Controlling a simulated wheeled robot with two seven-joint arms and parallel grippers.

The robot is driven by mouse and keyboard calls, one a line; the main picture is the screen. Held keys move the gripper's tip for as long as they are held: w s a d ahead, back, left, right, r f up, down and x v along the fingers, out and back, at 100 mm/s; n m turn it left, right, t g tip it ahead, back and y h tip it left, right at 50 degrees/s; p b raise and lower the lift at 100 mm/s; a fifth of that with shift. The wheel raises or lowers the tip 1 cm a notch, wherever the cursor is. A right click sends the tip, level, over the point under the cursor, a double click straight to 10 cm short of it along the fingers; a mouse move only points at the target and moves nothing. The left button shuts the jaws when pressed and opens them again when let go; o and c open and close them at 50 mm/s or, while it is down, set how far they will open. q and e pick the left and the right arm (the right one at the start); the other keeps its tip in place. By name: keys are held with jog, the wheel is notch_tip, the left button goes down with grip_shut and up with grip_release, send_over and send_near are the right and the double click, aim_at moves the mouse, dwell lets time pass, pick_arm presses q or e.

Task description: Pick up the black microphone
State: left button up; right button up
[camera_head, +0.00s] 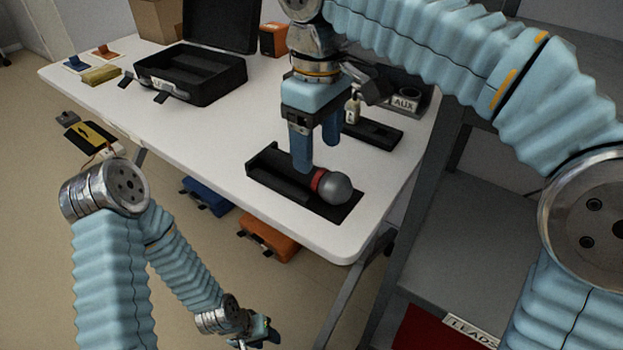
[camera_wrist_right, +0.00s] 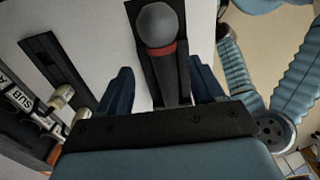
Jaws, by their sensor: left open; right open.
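The black microphone (camera_head: 316,186) has a grey ball head and a red ring. It lies on a dark holder (camera_head: 345,210) on the white table, head toward the front right. My right gripper (camera_head: 316,152) is open above the microphone, fingers pointing down, and hides part of its handle. In the right wrist view the microphone (camera_wrist_right: 160,35) runs between the two open blue fingers (camera_wrist_right: 160,88), apart from both. My left gripper (camera_head: 262,332) is low at the bottom of the head view, in front of the table and away from the microphone; it is empty.
An open black case (camera_head: 200,85) stands at the back of the white table (camera_head: 190,135). Blue (camera_head: 206,196) and orange (camera_head: 268,240) cases sit below the table. A grey shelf (camera_head: 470,240) stands at right.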

jog(key=f, duration=0.3)
jog(key=f+b, duration=0.1)
jog(key=f, duration=0.1)
jog(key=shift+a+f, duration=0.1)
jog(key=shift+a, duration=0.15)
grip_shut()
